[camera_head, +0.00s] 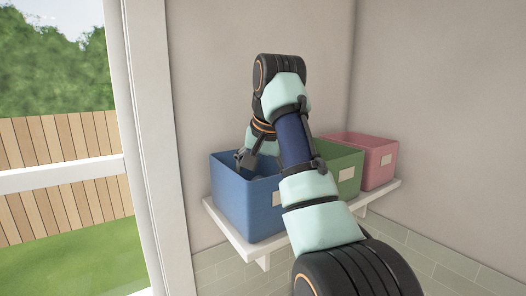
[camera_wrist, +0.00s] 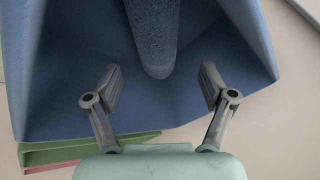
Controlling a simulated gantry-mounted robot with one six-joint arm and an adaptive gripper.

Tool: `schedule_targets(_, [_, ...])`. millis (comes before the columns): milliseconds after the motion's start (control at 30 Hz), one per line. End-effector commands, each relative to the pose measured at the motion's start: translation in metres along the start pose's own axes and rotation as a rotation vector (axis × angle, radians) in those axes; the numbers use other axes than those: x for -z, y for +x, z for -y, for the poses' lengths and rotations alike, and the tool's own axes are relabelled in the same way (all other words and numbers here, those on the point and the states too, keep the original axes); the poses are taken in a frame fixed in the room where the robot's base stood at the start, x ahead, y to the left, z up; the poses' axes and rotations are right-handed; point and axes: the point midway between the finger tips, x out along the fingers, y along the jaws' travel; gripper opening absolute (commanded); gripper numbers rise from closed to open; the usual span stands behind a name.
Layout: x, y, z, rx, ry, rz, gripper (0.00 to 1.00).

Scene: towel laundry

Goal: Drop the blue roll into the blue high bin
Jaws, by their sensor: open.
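The blue high bin (camera_head: 238,208) stands at the left end of a wall shelf. My gripper (camera_head: 250,164) reaches down at the bin's opening. In the wrist view my gripper (camera_wrist: 160,90) is open, its two fingers apart with nothing between the tips. The blue roll (camera_wrist: 154,35) shows beyond the fingertips, against the inside of the blue bin (camera_wrist: 60,95). Its rounded end points toward the gripper and its other end is cut off by the picture's top edge. I cannot tell whether it rests on the bin's floor. In the head view I cannot make out the roll.
A green bin (camera_head: 346,178) stands right of the blue one, partly hidden by my arm, and a pink bin (camera_head: 372,165) stands at the right end. All stand on a white shelf (camera_head: 240,250) against the wall. A window (camera_head: 70,178) is at the left.

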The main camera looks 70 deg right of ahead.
Motion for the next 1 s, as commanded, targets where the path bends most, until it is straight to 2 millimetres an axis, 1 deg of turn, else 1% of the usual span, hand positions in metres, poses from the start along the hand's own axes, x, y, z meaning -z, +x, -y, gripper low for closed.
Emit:
schedule_targets(67, [-0.002, -0.017, -0.002, 0.004, 0.000, -0.007, 0.82])
schedule_targets(200, [-0.001, -0.060, 0.000, 0.004, 0.000, -0.006, 0.82])
schedule_targets(300, [0.000, -0.084, 0.000, 0.003, 0.000, -0.005, 0.82])
schedule_targets(400, [0.000, -0.101, 0.000, 0.002, 0.000, -0.003, 0.82])
schedule_targets(500, [-0.001, -0.110, 0.000, 0.002, 0.000, -0.003, 0.82])
schedule_targets(567, [-0.001, -0.112, -0.001, 0.002, 0.000, -0.002, 0.82])
schedule_targets(1000, [-0.001, -0.112, -0.001, 0.002, 0.000, -0.003, 0.82])
